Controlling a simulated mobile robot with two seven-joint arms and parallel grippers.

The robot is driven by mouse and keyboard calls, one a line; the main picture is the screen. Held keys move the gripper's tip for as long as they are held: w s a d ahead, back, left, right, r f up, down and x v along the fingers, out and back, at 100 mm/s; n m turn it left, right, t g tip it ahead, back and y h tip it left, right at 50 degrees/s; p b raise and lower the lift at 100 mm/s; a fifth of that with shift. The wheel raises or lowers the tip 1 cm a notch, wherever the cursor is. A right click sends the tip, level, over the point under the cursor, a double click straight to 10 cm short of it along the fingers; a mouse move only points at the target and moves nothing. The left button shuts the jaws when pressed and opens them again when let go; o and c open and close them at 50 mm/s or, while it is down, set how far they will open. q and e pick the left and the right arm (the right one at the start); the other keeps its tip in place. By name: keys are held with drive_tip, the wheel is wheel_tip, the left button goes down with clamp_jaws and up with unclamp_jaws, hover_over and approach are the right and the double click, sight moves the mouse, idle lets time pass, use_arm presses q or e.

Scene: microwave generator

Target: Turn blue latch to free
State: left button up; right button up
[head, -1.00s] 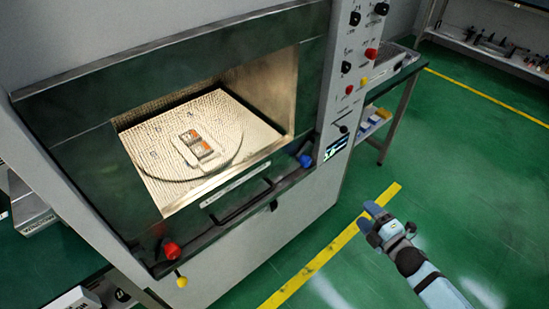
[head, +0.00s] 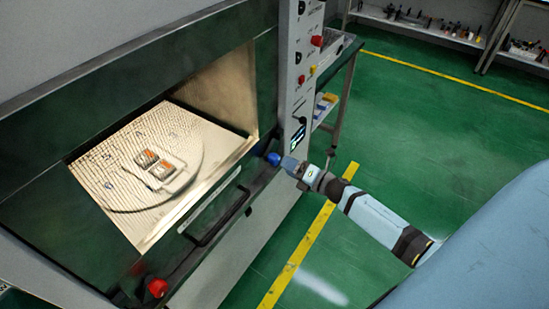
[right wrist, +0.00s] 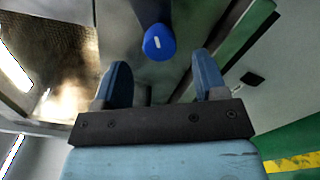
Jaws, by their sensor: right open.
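The blue latch (head: 273,158) is a round blue knob at the right end of the machine's front edge, below the control panel. In the right wrist view the blue latch (right wrist: 159,42) shows a short white mark on its face, running nearly upright. My right gripper (head: 287,164) is just right of the latch. In the right wrist view my right gripper (right wrist: 163,82) has its two blue fingers spread apart with nothing between them. The latch lies just beyond the fingertips, between their lines, and looks apart from them. My left gripper is not in view.
A red knob (head: 157,288) sits at the left end of the front edge. A dark handle bar (head: 220,215) runs along the front. The lit chamber holds a round plate (head: 120,190) with a small tray of items. Green floor (head: 450,130) is open to the right.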

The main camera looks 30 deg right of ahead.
sight(278, 161)
drive_tip(key=x, duration=0.5)
drive_tip(key=shift+w+a, duration=0.2)
drive_tip(key=shift+w, duration=0.1)
drive_tip(key=c, duration=0.9)
